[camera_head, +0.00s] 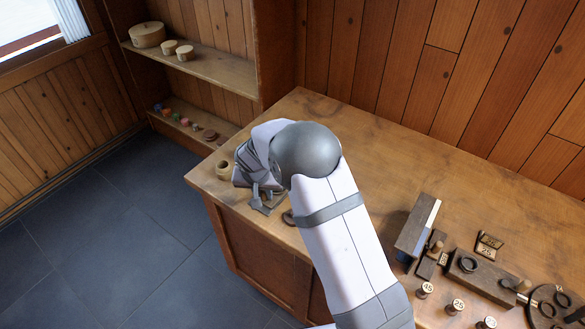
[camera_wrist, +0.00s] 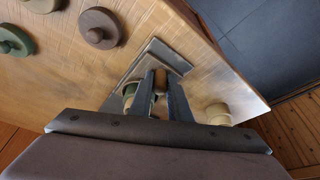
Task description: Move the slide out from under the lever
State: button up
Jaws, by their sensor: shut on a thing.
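My gripper (camera_wrist: 161,74) is shut on a small brown wooden piece (camera_wrist: 160,82), seen between the two fingers in the wrist view. The fingers reach down to a dark grey-brown plate or frame (camera_wrist: 172,55) on the bench; whether the piece belongs to it I cannot tell. In the head view my gripper (camera_head: 263,202) is low at the bench's far left corner, and my arm hides most of what it holds. I cannot make out for certain which part is the slide or the lever.
A cream pot-like spool (camera_head: 222,170) stands beside my gripper near the bench (camera_head: 330,125) corner. Green (camera_wrist: 14,42) and brown (camera_wrist: 99,28) spools lie on the other side. Dark wooden blocks (camera_head: 413,228) and numbered pegs (camera_head: 424,290) stand at the right.

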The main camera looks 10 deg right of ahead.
jog(key=o, duration=0.8)
jog(key=shift+r, duration=0.1)
jog(key=shift+r+p, duration=2)
jog(key=shift+r, duration=1.45)
grip_shut()
jog(key=shift+r+p, duration=1.1)
jog(key=shift+r, duration=0.9)
